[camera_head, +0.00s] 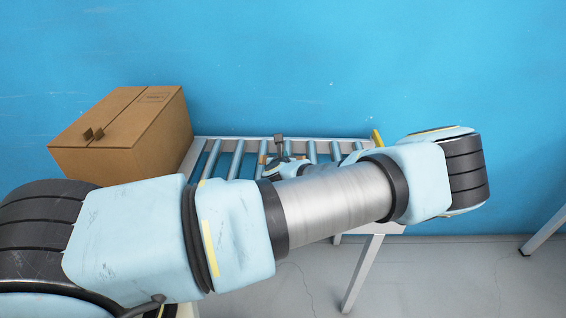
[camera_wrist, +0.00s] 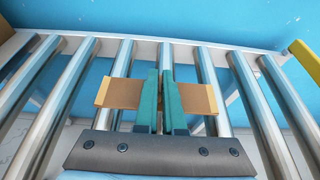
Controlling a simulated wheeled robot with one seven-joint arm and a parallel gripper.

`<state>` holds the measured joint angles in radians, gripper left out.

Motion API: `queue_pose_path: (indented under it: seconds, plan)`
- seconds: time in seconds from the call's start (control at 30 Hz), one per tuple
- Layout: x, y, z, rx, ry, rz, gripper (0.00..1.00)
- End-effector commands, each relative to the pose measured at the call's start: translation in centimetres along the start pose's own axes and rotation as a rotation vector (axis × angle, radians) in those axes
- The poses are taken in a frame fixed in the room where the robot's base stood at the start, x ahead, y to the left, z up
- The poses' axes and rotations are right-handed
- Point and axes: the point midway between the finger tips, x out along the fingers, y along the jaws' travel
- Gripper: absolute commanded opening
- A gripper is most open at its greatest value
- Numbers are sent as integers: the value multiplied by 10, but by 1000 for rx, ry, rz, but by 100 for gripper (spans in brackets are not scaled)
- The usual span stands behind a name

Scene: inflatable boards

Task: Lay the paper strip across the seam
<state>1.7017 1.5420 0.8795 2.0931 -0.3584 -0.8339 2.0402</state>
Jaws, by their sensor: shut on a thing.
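A closed brown cardboard box (camera_head: 120,140) stands at the left end of the roller conveyor in the head view. A seam (camera_head: 112,112) runs along its top, with small brown tabs near the front edge. In the wrist view, my gripper (camera_wrist: 160,74) has its two teal fingers shut on a brown paper strip (camera_wrist: 121,93). The strip sticks out on both sides of the fingers, with a paler left end. It is over the conveyor rollers, apart from the box; its height above them is unclear. In the head view, my arm hides most of the gripper.
The roller conveyor (camera_head: 214,160) has metal rollers and a pale frame. A yellow part (camera_head: 377,138) stands up at its right end. A blue wall is close behind. A brown edge shows in the wrist view's upper left corner. Grey floor is visible at lower right.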

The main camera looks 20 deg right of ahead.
Motion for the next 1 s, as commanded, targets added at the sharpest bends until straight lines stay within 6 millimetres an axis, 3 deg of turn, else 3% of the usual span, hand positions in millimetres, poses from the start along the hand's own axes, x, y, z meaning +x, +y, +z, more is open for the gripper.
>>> queue_pose_path:
  seconds: [0.27, 0.6, 0.63, 0.87, 1.0]
  plan:
    - [13, 1, -31, 0, 1, 1, 0]
    - [15, 0, -35, -1, 0, 0, 0]
    - [14, 0, -35, -1, 0, 0, 7]
    - [14, 0, -34, -1, 0, 0, 33]
    - [14, 0, -34, -1, 0, 0, 36]
